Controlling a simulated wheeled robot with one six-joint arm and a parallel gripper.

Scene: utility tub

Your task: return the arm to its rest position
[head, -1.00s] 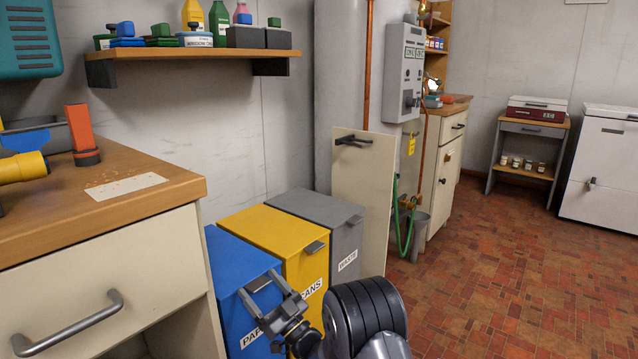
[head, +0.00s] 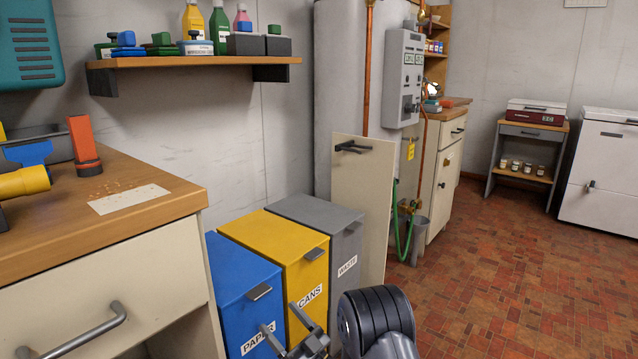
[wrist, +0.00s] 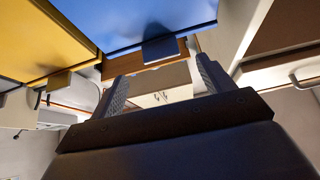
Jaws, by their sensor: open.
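My gripper (head: 292,338) is low in the head view, in front of the blue paper bin (head: 243,290) and the yellow cans bin (head: 287,250). Its two fingers stand apart with nothing between them. Part of the gripper is cut off by the bottom edge. In the wrist view my gripper (wrist: 160,92) shows both fingers spread and empty, with the blue bin (wrist: 120,18) and its handle just beyond the fingertips. Part of my dark arm shows to the right of the gripper in the head view.
A wooden-topped counter with a drawer (head: 120,270) stands close on the left. The grey waste bin (head: 318,215) and a leaning panel (head: 362,190) stand behind the yellow bin. A shelf (head: 190,62) hangs above. Open tiled floor (head: 500,270) lies to the right.

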